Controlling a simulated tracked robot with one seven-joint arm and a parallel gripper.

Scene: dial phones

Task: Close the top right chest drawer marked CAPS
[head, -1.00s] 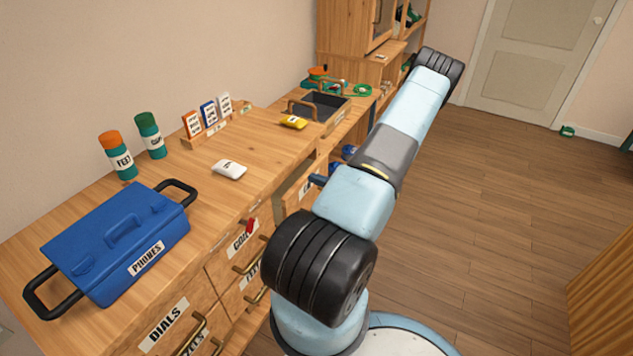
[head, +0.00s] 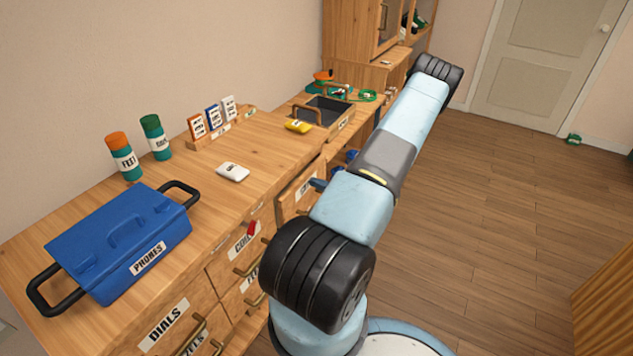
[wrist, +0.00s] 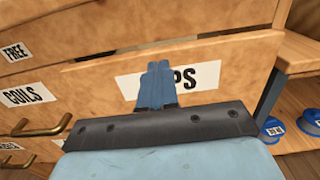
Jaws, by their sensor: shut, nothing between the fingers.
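The CAPS drawer (wrist: 245,75) fills the middle of the wrist view, with its white label partly hidden so that only "PS" reads. In the head view the drawer front (head: 299,189) shows beside my arm, and a narrow gap appears above it. My gripper (wrist: 158,68) is shut and empty, its blue fingertips against or very close to the front, over the left part of the label. I cannot tell whether they touch. The drawer's handle is not visible.
The COILS drawer (wrist: 30,95) with a brass handle is to the left. Blue spools (wrist: 270,130) sit on an open shelf at right. On the bench top are a blue PHONES case (head: 120,240), a white box (head: 233,172) and a yellow packet (head: 298,126).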

